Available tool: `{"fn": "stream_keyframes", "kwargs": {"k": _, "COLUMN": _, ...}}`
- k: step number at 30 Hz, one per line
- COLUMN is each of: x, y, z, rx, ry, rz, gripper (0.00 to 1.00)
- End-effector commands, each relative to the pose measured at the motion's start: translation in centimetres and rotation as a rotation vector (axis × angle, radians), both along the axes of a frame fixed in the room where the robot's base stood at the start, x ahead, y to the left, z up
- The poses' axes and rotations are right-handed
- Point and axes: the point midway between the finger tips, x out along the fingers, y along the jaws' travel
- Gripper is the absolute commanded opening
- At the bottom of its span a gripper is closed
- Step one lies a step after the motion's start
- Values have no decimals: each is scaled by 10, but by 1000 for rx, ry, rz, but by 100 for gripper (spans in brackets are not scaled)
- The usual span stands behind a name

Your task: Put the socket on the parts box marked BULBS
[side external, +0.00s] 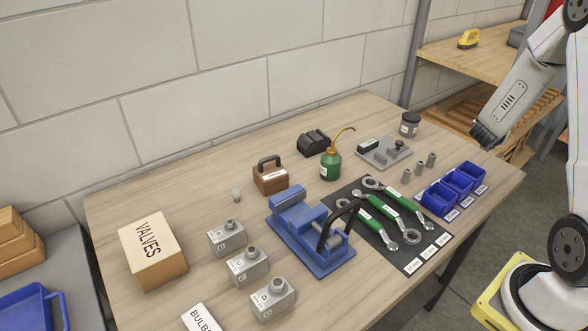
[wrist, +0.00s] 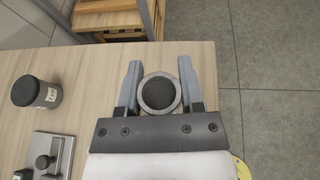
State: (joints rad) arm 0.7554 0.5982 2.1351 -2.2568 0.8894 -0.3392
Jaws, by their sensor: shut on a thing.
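My gripper (side external: 478,138) is raised over the far right end of the bench in the side view. In the wrist view my gripper (wrist: 159,85) is shut on a round, hollow grey socket (wrist: 159,107), seen end-on between the fingers. The side view does not show this socket clearly. The parts box marked BULBS (side external: 200,318) is at the bottom edge of the side view, mostly cut off, far from my gripper. Other small grey sockets (side external: 420,168) stand upright on the bench near the blue bins.
A VALVES box (side external: 152,252) stands at the left. Grey metal blocks (side external: 246,266), a blue vise (side external: 308,233), a brown toolbox (side external: 270,178) and a green oil can (side external: 330,166) lie between. Wrenches (side external: 384,209) rest on a dark mat; blue bins (side external: 452,187) stand at right.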

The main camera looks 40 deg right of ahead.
Motion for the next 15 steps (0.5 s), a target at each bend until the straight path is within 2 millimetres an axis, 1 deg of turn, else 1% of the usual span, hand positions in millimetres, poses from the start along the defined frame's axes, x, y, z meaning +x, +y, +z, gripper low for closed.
{"fn": "stream_keyframes", "kwargs": {"k": 4, "x": 0, "y": 0, "z": 6, "rx": -2, "ry": -2, "rz": -1, "gripper": 0}}
{"fn": "stream_keyframes", "kwargs": {"k": 7, "x": 0, "y": -1, "z": 14, "rx": -2, "ry": -2, "rz": -1, "gripper": 0}}
{"fn": "stream_keyframes", "kwargs": {"k": 15, "x": 0, "y": 0, "z": 50, "rx": -4, "ry": -4, "rz": -2, "gripper": 0}}
